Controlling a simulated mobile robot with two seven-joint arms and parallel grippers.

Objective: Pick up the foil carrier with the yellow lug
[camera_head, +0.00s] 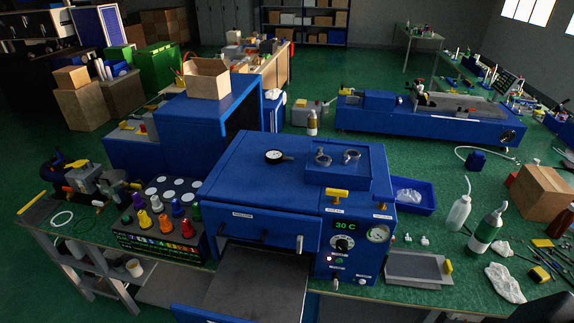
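The foil carrier (412,267) is a flat grey tray with a raised rim. It lies on the green bench top just right of the blue press (250,195). Its yellow lug (449,267) stands up at the tray's right end. The carrier looks empty from here. Neither of my grippers can be made out in the head view, and nothing is seen touching the carrier.
The press has an open front with a dark plate (258,283) extending out. A blue tray (412,196) sits behind.

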